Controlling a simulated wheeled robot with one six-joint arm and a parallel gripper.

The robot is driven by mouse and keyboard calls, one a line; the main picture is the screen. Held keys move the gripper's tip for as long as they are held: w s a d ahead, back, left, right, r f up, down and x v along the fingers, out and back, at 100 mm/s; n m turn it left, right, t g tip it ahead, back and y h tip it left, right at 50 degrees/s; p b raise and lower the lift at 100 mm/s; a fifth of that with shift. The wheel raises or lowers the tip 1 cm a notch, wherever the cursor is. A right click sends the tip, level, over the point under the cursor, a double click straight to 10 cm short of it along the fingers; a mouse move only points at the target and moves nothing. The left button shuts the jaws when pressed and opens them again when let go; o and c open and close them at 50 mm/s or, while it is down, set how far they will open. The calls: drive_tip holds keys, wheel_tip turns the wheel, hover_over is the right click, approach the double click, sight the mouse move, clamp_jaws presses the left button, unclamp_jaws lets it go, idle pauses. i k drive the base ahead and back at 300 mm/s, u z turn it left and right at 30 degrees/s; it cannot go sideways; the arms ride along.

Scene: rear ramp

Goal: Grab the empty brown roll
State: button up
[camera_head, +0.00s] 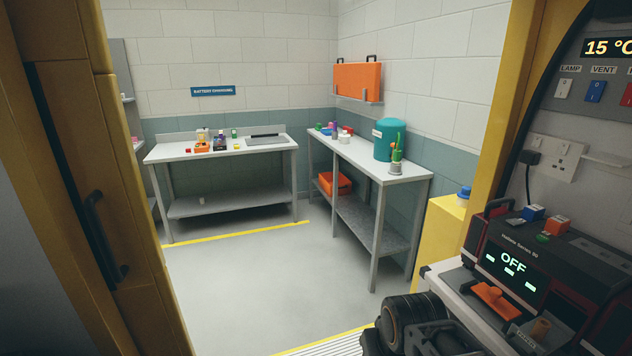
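A small brown cylinder (541,328), which looks like the brown roll, is at the lower right beside a dark machine with an "OFF" display. It is small, and I cannot tell whether it is hollow. Dark round links of my arm show at the bottom, left of the white counter. The fingers of my gripper do not show in this view.
Two grey tables (230,152) with small objects line the far walls. A yellow door frame borders the opening; the floor (270,285) beyond is clear.

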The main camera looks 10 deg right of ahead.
sight(542, 326)
drive_tip(key=u, duration=0.05)
drive_tip(key=i, duration=0.35)
drive_tip(key=z, duration=0.2)
